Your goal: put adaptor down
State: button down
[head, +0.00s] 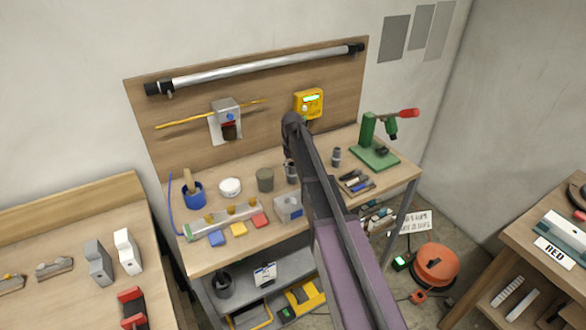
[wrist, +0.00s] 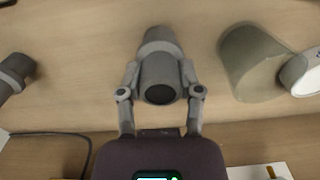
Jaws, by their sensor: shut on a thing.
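The adaptor (wrist: 161,62) is a grey stepped cylinder with a dark round opening at its near end. My gripper (wrist: 160,78) is shut on it, one finger on each side. In the head view the held adaptor (head: 292,176) is small and partly hidden by my arm, at the middle of the workbench (head: 205,262). I cannot tell whether it touches the bench top. A second similar grey adaptor (head: 336,156) stands on the bench to the right; it also shows at the left of the wrist view (wrist: 14,74).
A grey-green cup (head: 265,180) stands close to the held adaptor, with a white round tin (head: 230,187) beyond it. A grey block (head: 288,208) and a tool tray (head: 356,184) lie toward the front. A green press (head: 374,150) stands at the right end.

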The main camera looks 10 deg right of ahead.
jog(key=shift+f, duration=0.15)
jog(key=shift+c, duration=1.3)
grip_release()
notch_tip(320, 180, up, 12)
jog(key=p, duration=1.2)
jog(key=s+m, duration=0.2)
jog(key=s, duration=2.7)
jog(key=shift+d+m, duration=0.2)
jog(key=shift+m, duration=0.1)
